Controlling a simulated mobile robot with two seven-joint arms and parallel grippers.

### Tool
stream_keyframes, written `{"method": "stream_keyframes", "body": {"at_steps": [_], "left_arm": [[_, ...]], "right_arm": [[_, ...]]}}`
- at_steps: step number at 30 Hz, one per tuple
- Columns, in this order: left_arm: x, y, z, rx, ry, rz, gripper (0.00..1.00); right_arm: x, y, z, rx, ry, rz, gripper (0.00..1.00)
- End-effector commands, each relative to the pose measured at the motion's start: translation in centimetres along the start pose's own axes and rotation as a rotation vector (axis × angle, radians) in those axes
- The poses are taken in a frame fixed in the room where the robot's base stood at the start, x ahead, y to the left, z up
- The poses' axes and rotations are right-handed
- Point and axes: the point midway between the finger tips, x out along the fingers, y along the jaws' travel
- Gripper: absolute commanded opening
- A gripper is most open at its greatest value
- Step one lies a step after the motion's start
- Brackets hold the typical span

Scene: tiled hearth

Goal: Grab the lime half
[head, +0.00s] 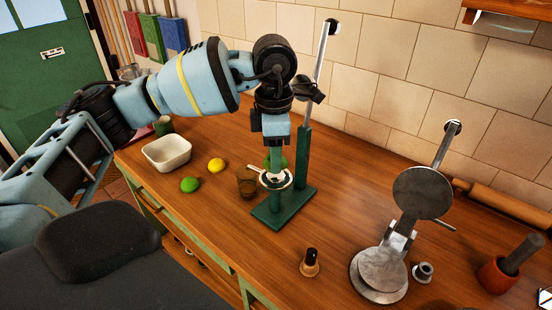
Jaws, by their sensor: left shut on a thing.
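My left gripper (276,155) reaches down from above at the green press stand. It is shut on a green rounded piece, which looks like the lime half (284,163), just above the press's pale ring-shaped cup (269,183). The fingers hide much of the piece, and I cannot tell whether it touches the cup. The green press (302,158) has an upright post, a flat base and a raised metal lever. A green lime (190,185) lies on the wooden counter to the left. My right gripper is out of view.
A yellow lemon (216,165), a white dish (167,153) and a brown glass (246,182) stand left of the press. A metal tortilla-style press (379,275), a small dark-topped pot (310,264) and a mortar (497,275) stand right.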

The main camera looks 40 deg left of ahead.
Motion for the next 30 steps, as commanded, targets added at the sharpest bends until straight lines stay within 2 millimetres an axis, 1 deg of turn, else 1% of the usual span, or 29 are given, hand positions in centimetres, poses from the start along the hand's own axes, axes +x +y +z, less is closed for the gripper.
{"method": "stream_keyframes", "body": {"at_steps": [12, 15, 18, 21, 24, 30], "left_arm": [[-0.6, -8.5, -3.5, 0.004, 0.003, -0.001, 0.22], [-0.8, -10.4, -4.2, 0.005, 0.003, 0.0, 0.22], [-1.0, -11.8, -4.8, 0.004, 0.003, 0.0, 0.22], [-1.2, -13.0, -5.2, 0.003, 0.002, -0.001, 0.22], [-1.2, -13.7, -5.5, 0.001, 0.003, 0.0, 0.22], [-1.3, -14.1, -5.7, 0.0, 0.003, -0.001, 0.22]], "right_arm": [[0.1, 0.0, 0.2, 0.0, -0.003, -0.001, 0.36], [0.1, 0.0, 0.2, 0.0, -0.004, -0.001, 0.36], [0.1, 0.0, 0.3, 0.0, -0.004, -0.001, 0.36], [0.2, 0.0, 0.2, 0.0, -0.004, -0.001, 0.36], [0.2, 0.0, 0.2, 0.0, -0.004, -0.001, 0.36], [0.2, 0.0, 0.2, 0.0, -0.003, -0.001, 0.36]]}}
